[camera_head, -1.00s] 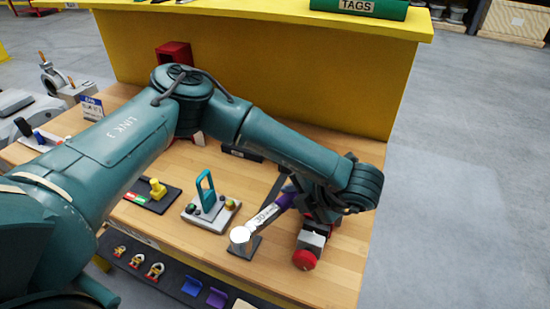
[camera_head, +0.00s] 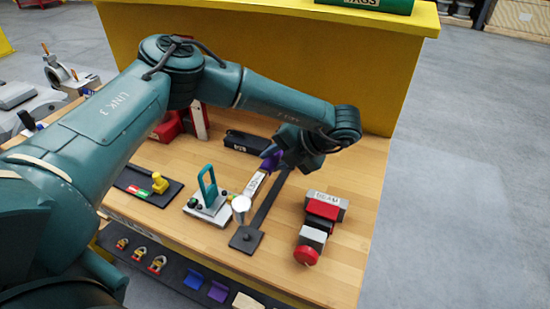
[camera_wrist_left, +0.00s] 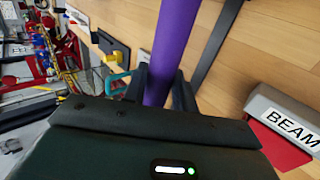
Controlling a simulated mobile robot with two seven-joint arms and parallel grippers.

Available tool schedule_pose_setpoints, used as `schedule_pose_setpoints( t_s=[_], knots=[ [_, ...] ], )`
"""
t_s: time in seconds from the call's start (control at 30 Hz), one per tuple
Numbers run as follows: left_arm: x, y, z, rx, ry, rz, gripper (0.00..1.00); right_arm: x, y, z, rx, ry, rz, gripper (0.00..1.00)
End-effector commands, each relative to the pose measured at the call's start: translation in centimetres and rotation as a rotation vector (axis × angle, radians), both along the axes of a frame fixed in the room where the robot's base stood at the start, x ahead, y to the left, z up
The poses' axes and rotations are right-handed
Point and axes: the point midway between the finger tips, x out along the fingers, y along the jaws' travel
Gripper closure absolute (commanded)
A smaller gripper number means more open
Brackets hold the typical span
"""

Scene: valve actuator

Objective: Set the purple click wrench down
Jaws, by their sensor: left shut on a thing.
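The purple click wrench (camera_head: 256,184) has a purple handle, a pale shaft with lettering and a round pale head. It is tilted, with its head toward the front and its handle toward the back. My left gripper (camera_head: 275,160) is shut on the purple handle, which also shows between the fingers in the left wrist view (camera_wrist_left: 173,48). The wrench appears to hang above the table, its head just behind the square base of a long black bar (camera_head: 246,238). Part of the handle is hidden by the gripper. My right gripper is not in view.
A grey and red block marked BEAM (camera_head: 322,210) with a red knob lies to the right. A teal-handled fixture (camera_head: 208,204) stands left of the wrench. A black block (camera_head: 244,142) lies behind. Bare wood (camera_head: 362,205) shows at the right edge.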

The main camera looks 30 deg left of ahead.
Motion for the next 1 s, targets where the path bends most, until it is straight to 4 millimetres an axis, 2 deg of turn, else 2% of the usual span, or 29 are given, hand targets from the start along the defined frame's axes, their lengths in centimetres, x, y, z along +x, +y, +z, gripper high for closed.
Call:
schedule_pose_setpoints(
  t_s=[0.3,0.53,1.0],
  knots=[
    [0.0,0.0,-2.8,0.001,-0.001,0.001,1.0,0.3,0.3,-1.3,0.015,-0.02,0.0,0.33],
    [0.0,0.0,-4.7,0.0,-0.001,0.001,1.0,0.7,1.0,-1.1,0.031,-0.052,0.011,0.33],
    [0.0,0.0,-5.2,0.001,-0.001,0.0,1.0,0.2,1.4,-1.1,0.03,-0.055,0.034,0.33]
  ],
)
